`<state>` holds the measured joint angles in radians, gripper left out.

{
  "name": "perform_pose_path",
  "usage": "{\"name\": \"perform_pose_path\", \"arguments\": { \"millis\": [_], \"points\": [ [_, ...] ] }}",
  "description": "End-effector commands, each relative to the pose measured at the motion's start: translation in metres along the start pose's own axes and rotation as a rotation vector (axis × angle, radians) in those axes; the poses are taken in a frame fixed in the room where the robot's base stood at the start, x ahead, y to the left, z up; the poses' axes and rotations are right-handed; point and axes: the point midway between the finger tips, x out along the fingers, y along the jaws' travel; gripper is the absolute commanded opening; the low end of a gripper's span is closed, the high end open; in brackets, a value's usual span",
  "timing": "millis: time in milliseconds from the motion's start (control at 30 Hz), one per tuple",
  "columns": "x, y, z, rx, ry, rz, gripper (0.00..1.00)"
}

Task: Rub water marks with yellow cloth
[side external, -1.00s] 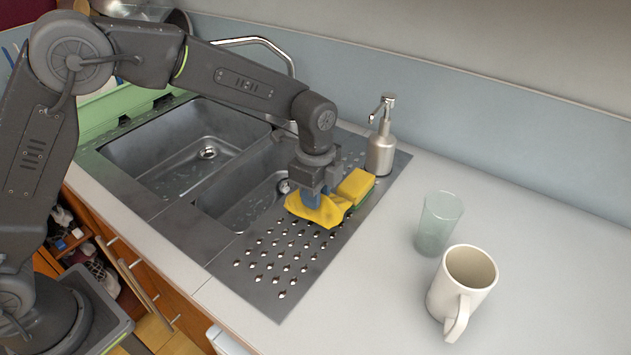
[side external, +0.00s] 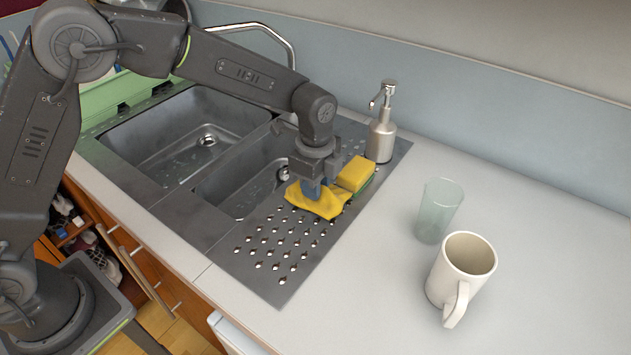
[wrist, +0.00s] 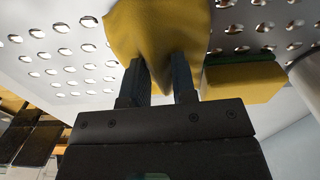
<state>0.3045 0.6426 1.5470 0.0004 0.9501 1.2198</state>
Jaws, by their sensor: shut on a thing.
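The yellow cloth (side external: 318,203) lies bunched on the metal drainboard (side external: 262,262) beside the sink bowls. My gripper (side external: 312,188) points down and is shut on the cloth. In the wrist view the two dark fingers of my gripper (wrist: 162,80) pinch the yellow cloth (wrist: 155,25), which spreads out beyond the fingertips against the perforated metal. I cannot make out distinct water marks; the drainboard shows several shiny raised holes. The underside of the cloth is hidden.
A yellow and green sponge (side external: 356,173) sits close behind the cloth. A soap dispenser (side external: 382,135) stands at the back. A glass (side external: 438,212) and a white mug (side external: 461,275) stand on the counter at right. Two sink bowls (side external: 165,140) lie left. The front drainboard is clear.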

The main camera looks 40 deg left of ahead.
Motion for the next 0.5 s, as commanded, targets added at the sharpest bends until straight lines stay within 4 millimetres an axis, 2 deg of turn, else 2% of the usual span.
{"name": "perform_pose_path", "arguments": {
  "millis": [500],
  "points": [
    [0.0096,0.0002,0.0001,0.0,0.0,0.001,0.06]
  ]
}}
